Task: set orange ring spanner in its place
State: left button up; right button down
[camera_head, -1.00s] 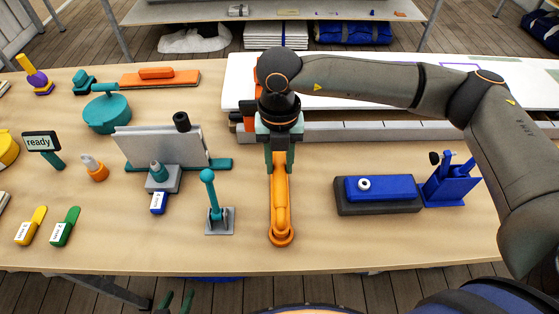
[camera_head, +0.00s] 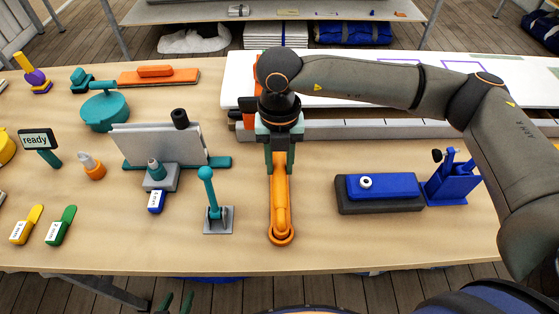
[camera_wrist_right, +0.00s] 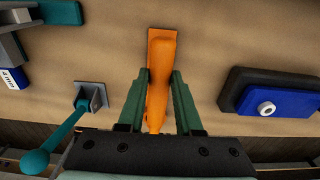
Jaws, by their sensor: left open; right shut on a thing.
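The orange ring spanner (camera_head: 281,205) is in the middle of the head view, its long axis pointing toward me and its ring end near the table's front edge. My right gripper (camera_head: 280,165) points down and is shut on the spanner's far part. In the right wrist view the spanner (camera_wrist_right: 158,85) runs between the two green fingers (camera_wrist_right: 160,100), with a flat orange piece at its far end. I cannot tell whether the spanner touches the table. Only the fingertips of my left gripper (camera_head: 177,301) show at the bottom edge, apart and empty.
A teal lever on a grey plate (camera_head: 218,222) stands close left of the spanner. A blue block on a dark base (camera_head: 380,190) and a blue holder (camera_head: 452,182) are to the right. Bare wood lies between spanner and dark base. A white board (camera_head: 390,105) lies behind.

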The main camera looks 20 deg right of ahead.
jog(key=shift+f+b, duration=0.5)
jog(key=shift+f, duration=0.2)
jog(key=c, duration=0.5)
grip_release()
notch_tip(320, 180, up, 12)
jog(key=shift+w+r+b, duration=0.25)
jog(key=shift+b, duration=0.2)
